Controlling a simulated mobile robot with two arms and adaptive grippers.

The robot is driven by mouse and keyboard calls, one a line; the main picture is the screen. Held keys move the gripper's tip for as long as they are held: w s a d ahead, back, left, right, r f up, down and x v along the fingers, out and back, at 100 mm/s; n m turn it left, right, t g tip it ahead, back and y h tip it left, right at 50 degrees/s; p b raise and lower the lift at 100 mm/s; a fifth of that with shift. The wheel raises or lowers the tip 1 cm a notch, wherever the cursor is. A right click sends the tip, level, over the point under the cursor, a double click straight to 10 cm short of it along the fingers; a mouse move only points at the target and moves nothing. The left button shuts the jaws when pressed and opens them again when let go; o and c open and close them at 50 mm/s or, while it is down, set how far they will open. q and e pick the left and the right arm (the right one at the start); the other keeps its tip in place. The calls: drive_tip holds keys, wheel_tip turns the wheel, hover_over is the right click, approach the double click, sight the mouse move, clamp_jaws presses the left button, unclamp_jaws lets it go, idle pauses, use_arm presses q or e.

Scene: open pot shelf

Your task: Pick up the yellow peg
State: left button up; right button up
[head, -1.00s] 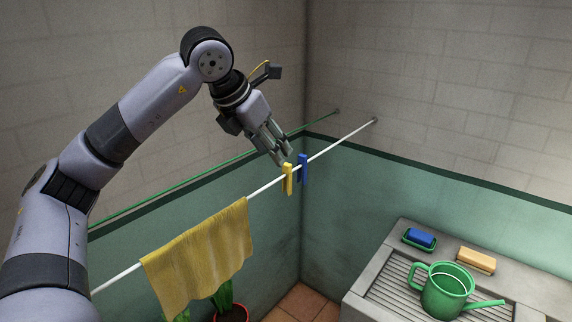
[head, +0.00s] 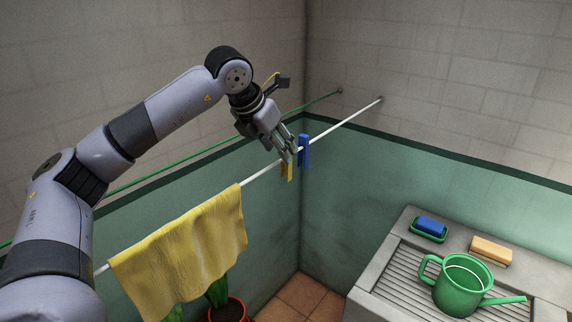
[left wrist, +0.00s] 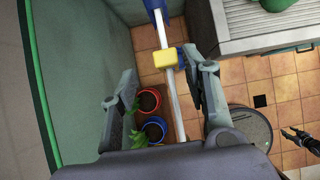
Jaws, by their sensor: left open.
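The yellow peg (head: 290,173) hangs on the white line, its upper part hidden behind fingers in the head view. In the left wrist view the yellow peg (left wrist: 165,57) shows its top, on the line and between the two fingers. My left gripper (head: 288,156) is open, its fingertips at the peg's height. In the left wrist view the left gripper (left wrist: 165,78) has a finger on each side, with a gap to the peg. My right gripper (left wrist: 300,140) shows small and dark at the right edge; its jaws are too small to read.
A blue peg (head: 304,150) is on the white line (head: 340,125) just beyond the yellow one. A yellow cloth (head: 185,245) hangs nearer. A green line (head: 215,143) runs along the wall. The sink top holds a green watering can (head: 462,285), and potted plants (left wrist: 150,100) stand below.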

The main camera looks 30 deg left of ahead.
use_arm(q)
drive_tip(key=shift+w+d+f+b, duration=0.1)
drive_tip(key=shift+d+f+b, duration=0.25)
drive_tip(key=shift+f, duration=0.25)
drive_tip(key=b+x, duration=0.1)
drive_tip(key=x, duration=0.2)
drive_tip(key=shift+w+d+f, duration=0.1)
drive_tip(key=shift+w+f, duration=0.1)
drive_tip(key=shift+f, duration=0.05)
drive_tip(key=shift+w+f, duration=0.1)
drive_tip(key=shift+w, duration=0.05)
use_arm(e)
drive_tip(key=shift+s+d+f, duration=0.15)
drive_tip(key=shift+s+f, duration=0.4)
drive_tip(key=shift+f, duration=0.35)
use_arm(q)
drive_tip(key=shift+c, duration=0.4)
use_arm(e)
drive_tip(key=shift+w, duration=0.1)
use_arm(q)
drive_tip(key=c, duration=0.9)
use_arm(e)
drive_tip(key=shift+w, duration=0.45)
use_arm(q)
drive_tip(key=shift+o, duration=0.2)
